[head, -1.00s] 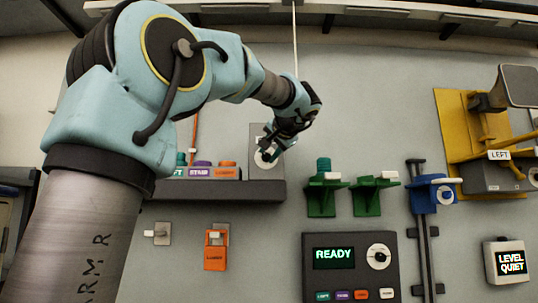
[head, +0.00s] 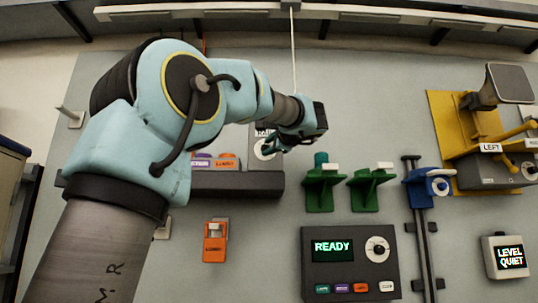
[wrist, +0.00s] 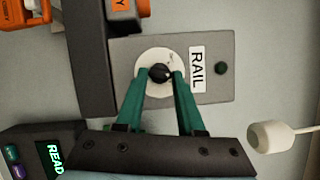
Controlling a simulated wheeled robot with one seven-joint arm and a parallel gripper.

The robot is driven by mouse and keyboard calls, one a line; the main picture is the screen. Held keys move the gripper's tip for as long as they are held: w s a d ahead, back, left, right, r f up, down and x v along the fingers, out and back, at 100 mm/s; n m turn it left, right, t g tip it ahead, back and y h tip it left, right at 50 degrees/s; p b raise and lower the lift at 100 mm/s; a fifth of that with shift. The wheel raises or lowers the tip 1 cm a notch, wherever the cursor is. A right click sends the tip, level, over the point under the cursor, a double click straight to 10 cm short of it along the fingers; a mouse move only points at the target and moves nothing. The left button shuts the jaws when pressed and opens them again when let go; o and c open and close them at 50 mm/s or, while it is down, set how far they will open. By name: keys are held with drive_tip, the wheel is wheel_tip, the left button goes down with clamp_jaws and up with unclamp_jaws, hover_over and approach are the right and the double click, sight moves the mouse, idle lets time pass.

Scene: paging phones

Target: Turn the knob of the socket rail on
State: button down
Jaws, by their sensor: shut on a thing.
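The socket rail's knob (wrist: 160,73) is small and black, on a round white dial on a grey plate (wrist: 215,90) labelled RAIL. My gripper (wrist: 162,78) has its green fingers closed on the knob, one on each side, in the wrist view. In the head view my gripper (head: 272,146) is at the plate, and its wrist partly hides the dial (head: 262,152). The socket rail (head: 240,185) is a dark grey shelf beside the plate, with purple and orange blocks on it. A dark green round spot (wrist: 221,68) sits on the plate beside the label.
A white pull handle (wrist: 268,136) hangs near the plate on a cord (head: 294,60). A panel reading READY (head: 333,246) is below. Green brackets (head: 322,190), a blue clamp (head: 420,190) and a yellow horn mount (head: 450,135) stand to the right.

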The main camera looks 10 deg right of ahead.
drive_tip(key=shift+a+f+m+t+h+b, duration=0.15)
drive_tip(key=shift+m+t+h+b, duration=0.2)
drive_tip(key=shift+m+b, duration=0.8)
drive_tip(key=shift+d+f+m+t+h+b, duration=0.1)
drive_tip(key=shift+m+t+h+b, duration=0.35)
drive_tip(key=shift+m, duration=1)
drive_tip(key=shift+a+f+m+t+h+b, duration=0.15)
drive_tip(key=shift+m+t+b, duration=0.25)
drive_tip(key=shift+m+b, duration=0.85)
drive_tip(key=c, duration=0.5)
unclamp_jaws()
drive_tip(key=shift+s, duration=0.1)
drive_tip(key=b+v, duration=0.4)
drive_tip(key=v, duration=0.6)
drive_tip(key=shift+s+f, duration=0.2)
drive_tip(key=shift+s, duration=0.05)
